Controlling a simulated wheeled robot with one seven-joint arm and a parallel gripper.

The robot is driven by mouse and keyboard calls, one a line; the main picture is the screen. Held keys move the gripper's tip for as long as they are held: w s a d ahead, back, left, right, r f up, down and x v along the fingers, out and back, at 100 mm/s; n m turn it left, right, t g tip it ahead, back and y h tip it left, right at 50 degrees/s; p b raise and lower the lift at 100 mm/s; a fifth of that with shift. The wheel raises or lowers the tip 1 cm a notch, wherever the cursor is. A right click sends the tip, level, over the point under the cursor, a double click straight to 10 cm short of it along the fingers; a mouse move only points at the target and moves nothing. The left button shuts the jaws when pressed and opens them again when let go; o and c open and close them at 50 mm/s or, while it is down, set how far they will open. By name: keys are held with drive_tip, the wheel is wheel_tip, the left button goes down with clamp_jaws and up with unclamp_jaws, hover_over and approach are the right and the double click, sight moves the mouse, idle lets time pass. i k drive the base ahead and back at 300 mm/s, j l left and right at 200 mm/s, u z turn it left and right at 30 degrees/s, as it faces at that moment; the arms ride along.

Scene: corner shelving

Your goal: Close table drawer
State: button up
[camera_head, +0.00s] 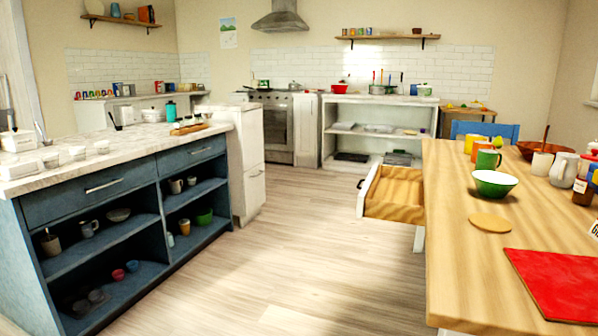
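A wooden table (462,243) stands at the right. Its drawer (395,192) sticks out to the left from under the table top and is open. The drawer has a pale wooden inside, a white front (368,188) and a small knob on that front. The part of the drawer inside I can see looks empty. My gripper is not in view.
A green bowl (493,183), mugs, a round board (490,222) and a red mat (556,283) lie on the table. A blue island (112,190) with shelves stands at the left. The wooden floor (300,240) between island and table is clear.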

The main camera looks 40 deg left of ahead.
sight(387, 193)
drive_tip(key=i+j+u, duration=0.1)
drive_tip(key=j, duration=0.3)
drive_tip(key=i+j+u, duration=0.15)
drive_tip(key=j, duration=0.25)
drive_tip(key=i+j+u, duration=0.1)
drive_tip(key=j, duration=0.3)
drive_tip(key=i+j+u, duration=0.1)
drive_tip(key=j, duration=0.3)
drive_tip(key=i+j+u, duration=0.15)
drive_tip(key=i+j, duration=0.15)
